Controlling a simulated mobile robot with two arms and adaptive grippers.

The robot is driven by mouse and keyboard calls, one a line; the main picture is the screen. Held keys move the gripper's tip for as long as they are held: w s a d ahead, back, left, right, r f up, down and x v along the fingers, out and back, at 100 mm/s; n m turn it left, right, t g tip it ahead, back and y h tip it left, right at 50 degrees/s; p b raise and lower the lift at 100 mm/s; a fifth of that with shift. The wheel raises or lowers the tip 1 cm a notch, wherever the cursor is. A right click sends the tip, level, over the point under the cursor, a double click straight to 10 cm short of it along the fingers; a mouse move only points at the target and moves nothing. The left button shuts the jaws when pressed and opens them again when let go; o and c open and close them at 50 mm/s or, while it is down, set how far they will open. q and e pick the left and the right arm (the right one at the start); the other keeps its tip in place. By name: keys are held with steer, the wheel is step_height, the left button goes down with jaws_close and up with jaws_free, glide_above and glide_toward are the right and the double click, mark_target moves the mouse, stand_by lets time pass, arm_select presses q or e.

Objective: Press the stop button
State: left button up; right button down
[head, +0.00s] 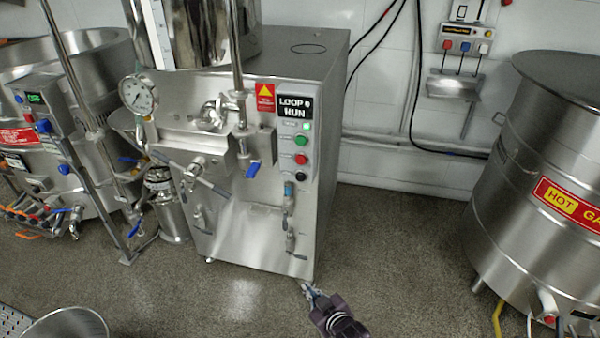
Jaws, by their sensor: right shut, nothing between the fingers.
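The colloid mill (262,232) is a steel cabinet in the middle of the head view. Its button panel (301,152) is on the front, at the right edge, under a black sign reading "LOOP" and "RUN" (295,107). The panel has a lit green lamp at the top, a green button (302,140), a red button (301,159) and a black knob (300,176). The red one looks like the stop button; its label is too small to read. My right gripper (308,289) is shut and empty, low in front of the cabinet's lower right corner, well below the panel. My left gripper is not in view.
Valves with blue handles (253,170) and a pressure gauge (138,94) stick out left of the panel. A large steel tank (530,190) stands at the right. Other steel vessels stand at the left. The floor (400,250) between mill and right tank is clear.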

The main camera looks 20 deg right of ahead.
arm_select(q)
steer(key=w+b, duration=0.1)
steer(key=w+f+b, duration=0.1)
steer(key=b, duration=0.1)
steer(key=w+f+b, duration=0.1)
steer(key=b, duration=0.1)
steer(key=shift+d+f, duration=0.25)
arm_select(e)
steer(key=w+r+n+t, duration=0.1)
steer(key=w+r+t, duration=0.2)
steer(key=r, duration=0.7)
steer(key=w+r+n+t+y, duration=0.1)
steer(key=w+r+t, duration=0.2)
steer(key=r, duration=0.7)
steer(key=w+a+r+n+t+y, duration=0.1)
steer(key=w+r+t, duration=0.1)
steer(key=w+r, duration=0.4)
step_height(320, 180, up, 4)
steer(key=shift+t, duration=0.4)
